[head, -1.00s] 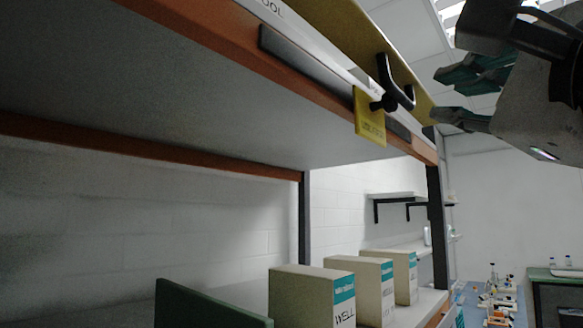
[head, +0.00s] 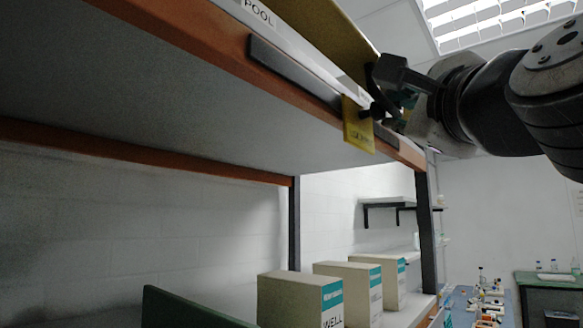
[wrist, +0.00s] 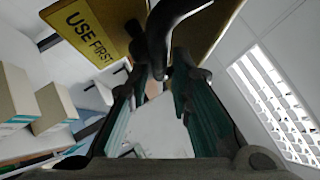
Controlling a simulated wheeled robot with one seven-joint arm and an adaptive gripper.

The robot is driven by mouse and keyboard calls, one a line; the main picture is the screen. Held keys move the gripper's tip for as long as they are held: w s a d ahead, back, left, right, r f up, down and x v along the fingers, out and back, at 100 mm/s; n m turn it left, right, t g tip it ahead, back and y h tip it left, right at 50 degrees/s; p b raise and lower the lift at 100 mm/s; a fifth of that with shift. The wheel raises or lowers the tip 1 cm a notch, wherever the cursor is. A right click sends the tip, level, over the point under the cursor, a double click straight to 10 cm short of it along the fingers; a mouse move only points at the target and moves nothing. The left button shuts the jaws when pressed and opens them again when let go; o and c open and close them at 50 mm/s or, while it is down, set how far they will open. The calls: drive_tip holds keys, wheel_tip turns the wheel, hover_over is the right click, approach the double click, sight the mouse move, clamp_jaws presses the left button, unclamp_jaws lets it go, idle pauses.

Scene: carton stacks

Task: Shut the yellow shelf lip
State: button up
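The yellow shelf lip (head: 322,38) runs along the top front edge of the overhead shelf and stands tilted up from it. Its dark curved handle (head: 381,82) is near the right end, partly hidden by my gripper (head: 398,105). In the wrist view the handle (wrist: 166,32) reaches down between the tips of my teal-padded fingers (wrist: 160,80). The fingers stand apart, with a gap visible between them. Whether either finger touches the handle is hard to tell.
A yellow "USE FIRST" card (head: 358,125) hangs on the shelf edge beside the handle. The orange-edged shelf (head: 200,45) spans the upper left. Several cartons (head: 300,298) stand on the lower shelf, with a dark post (head: 425,220) at right.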

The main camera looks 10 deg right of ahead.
clamp_jaws()
wheel_tip(320, 180, up, 9)
drive_tip(key=n+g+p, duration=0.5)
drive_tip(key=p, duration=0.3)
drive_tip(key=n+g+p, duration=0.5)
drive_tip(key=p, duration=0.3)
drive_tip(key=shift+w+f+g+h, duration=0.15)
drive_tip(key=shift+f+g+h, duration=0.05)
drive_tip(key=shift+g+h, duration=0.1)
drive_tip(key=shift+w+a+r+n+g+h+b, duration=0.3)
drive_tip(key=shift+a+r+n+g+h, duration=0.15)
drive_tip(key=shift+n+g, duration=0.3)
